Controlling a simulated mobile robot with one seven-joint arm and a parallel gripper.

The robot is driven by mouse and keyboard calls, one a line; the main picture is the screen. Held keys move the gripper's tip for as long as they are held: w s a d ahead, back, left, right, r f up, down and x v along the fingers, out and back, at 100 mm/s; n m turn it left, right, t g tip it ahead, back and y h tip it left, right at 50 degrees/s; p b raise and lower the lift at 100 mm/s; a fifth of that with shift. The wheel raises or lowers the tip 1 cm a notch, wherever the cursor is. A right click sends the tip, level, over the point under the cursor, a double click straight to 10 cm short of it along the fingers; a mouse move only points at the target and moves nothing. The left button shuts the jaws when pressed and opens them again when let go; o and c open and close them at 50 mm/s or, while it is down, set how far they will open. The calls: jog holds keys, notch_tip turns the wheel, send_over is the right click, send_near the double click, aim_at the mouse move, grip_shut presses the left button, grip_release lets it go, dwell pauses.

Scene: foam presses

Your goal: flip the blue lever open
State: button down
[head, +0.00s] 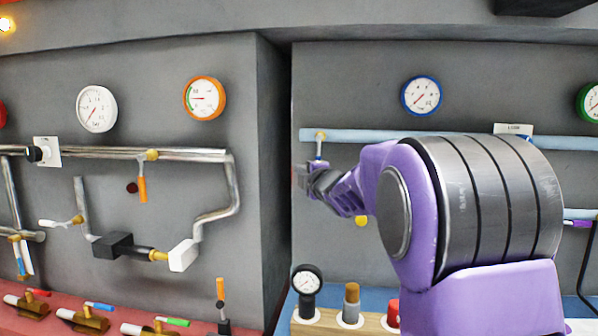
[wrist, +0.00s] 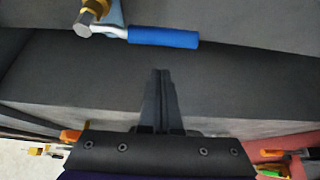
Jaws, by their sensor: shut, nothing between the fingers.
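The blue lever (wrist: 164,37) shows at the top of the wrist view. Its blue grip runs sideways to the right from a pale stem at a brass fitting (wrist: 97,8). My gripper (wrist: 161,74) is shut and empty, its fingertips below the grip in that picture with a gap between them. In the head view my gripper (head: 303,180) is near the left edge of the right wall panel, below a brass valve (head: 320,136) on the light blue pipe (head: 370,138). The blue grip is not clear there; my gripper and arm may cover it.
A grey wall edge (head: 275,190) stands just left of my gripper. Below are a black gauge (head: 307,281) and a brown-topped fitting (head: 351,293) on a wooden block. A blue-rimmed gauge (head: 422,95) is above the pipe. The left panel has silver pipes and an orange lever (head: 142,189).

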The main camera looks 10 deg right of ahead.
jog(key=shift+s+d+r, duration=0.1)
jog(key=shift+s+d, duration=0.1)
jog(key=shift+d, duration=0.55)
jog(key=shift+s+d+r, duration=0.1)
jog(key=shift+s+d, duration=0.05)
jog(key=shift+d, duration=0.55)
jog(key=shift+d+f, duration=0.1)
jog(key=shift+d, duration=0.1)
